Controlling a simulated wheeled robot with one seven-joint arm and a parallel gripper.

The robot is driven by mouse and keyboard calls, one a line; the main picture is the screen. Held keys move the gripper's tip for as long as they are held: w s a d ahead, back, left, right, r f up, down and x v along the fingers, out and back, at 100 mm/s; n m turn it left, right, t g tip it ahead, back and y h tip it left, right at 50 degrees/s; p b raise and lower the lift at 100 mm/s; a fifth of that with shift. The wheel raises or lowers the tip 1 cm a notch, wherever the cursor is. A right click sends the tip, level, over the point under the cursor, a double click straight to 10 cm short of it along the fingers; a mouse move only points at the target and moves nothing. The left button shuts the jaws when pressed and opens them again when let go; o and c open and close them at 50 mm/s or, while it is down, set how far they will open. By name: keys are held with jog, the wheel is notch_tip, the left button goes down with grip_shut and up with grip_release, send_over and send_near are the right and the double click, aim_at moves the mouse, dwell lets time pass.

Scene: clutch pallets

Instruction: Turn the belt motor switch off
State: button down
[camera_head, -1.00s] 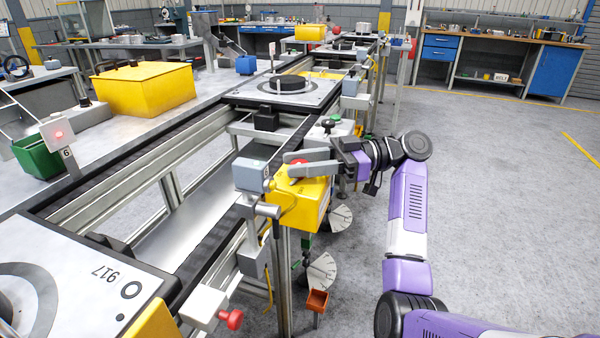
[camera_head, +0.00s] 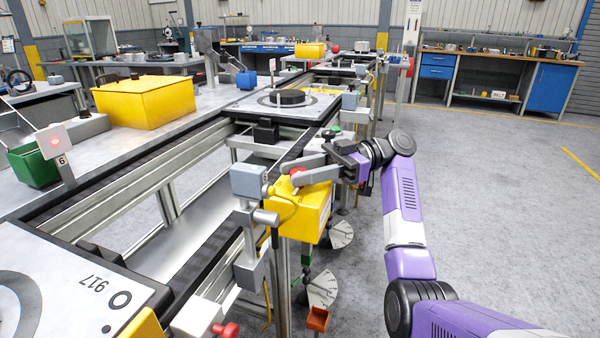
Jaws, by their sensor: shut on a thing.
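A yellow switch box (camera_head: 312,212) is mounted on the right side of the conveyor, near the middle of the view. A red knob (camera_head: 298,170) sits on its top. My gripper (camera_head: 289,172) reaches in from the right with its two grey fingers around the red knob, shut on it. The fingers hide most of the knob, so its exact setting cannot be read. No label on the box is legible. My purple and white arm stretches from the lower right.
A grey box (camera_head: 249,178) stands just left of the yellow box. A pale box with green and black buttons (camera_head: 331,134) is behind my gripper. A red knob on a white block (camera_head: 230,330) is at the near conveyor edge. The floor at right is clear.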

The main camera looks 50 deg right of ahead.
jog(key=c, duration=1)
grip_release()
jog(key=shift+b+v, duration=0.35)
jog(key=shift+v, duration=3.5)
